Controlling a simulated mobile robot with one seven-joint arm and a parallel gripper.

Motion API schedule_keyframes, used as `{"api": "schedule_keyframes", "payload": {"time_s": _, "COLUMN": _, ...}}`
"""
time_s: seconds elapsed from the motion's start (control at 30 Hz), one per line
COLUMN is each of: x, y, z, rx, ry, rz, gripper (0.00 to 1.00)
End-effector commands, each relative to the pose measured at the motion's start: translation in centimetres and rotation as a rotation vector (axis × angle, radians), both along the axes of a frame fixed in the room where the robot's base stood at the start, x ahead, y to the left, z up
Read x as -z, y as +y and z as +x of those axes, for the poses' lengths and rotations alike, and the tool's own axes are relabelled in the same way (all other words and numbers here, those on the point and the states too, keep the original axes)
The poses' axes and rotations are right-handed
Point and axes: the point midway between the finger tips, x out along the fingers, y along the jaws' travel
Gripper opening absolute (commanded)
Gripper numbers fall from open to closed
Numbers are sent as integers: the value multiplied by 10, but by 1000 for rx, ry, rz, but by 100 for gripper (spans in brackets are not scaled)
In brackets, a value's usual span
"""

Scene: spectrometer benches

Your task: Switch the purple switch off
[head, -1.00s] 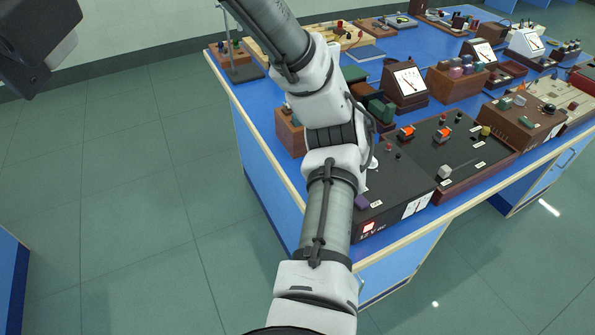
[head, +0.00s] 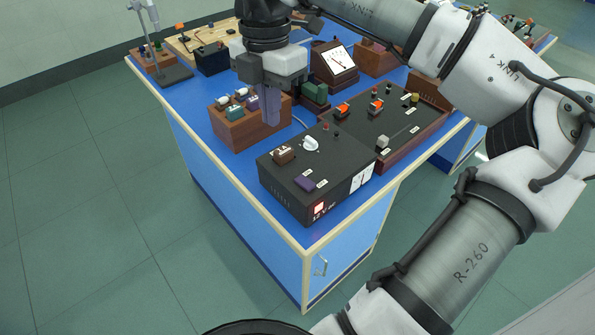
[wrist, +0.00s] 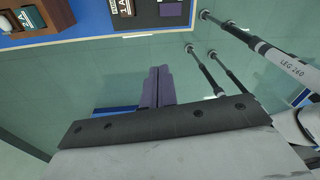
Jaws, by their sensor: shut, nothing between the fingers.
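The purple switch (head: 305,183) sits on top of a black power box (head: 275,179), near its front left edge. It also shows at the top of the wrist view (wrist: 171,8), beside a brown knob marked 1A. A red light (head: 319,207) glows on the box's front, above a 12 V DC label. My gripper (head: 271,122) points down with its purple fingers together and empty. In the head view it appears behind the switch, in front of a wooden block, and apart from the switch. The wrist view shows the shut fingers (wrist: 159,70) below the switch in the picture.
A wooden block (head: 235,132) with green and white parts stands behind the box. A black panel (head: 405,125) with orange switches adjoins it on the right. A white-faced meter (head: 337,62) stands farther back. The blue bench's (head: 190,113) left edge borders open floor.

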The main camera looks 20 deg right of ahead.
Motion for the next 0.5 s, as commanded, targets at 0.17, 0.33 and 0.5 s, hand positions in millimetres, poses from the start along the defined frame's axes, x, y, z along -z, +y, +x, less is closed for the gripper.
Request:
{"api": "schedule_keyframes", "payload": {"time_s": 0.17, "x": 9, "y": -43, "z": -9, "rx": 155, "ry": 36, "rz": -89, "gripper": 0}}
{"api": "schedule_keyframes", "payload": {"time_s": 0.33, "x": 10, "y": -49, "z": -10, "rx": 179, "ry": 42, "rz": -103, "gripper": 0}}
{"api": "schedule_keyframes", "payload": {"time_s": 0.5, "x": 10, "y": -48, "z": -10, "rx": 176, "ry": 40, "rz": -101, "gripper": 0}}
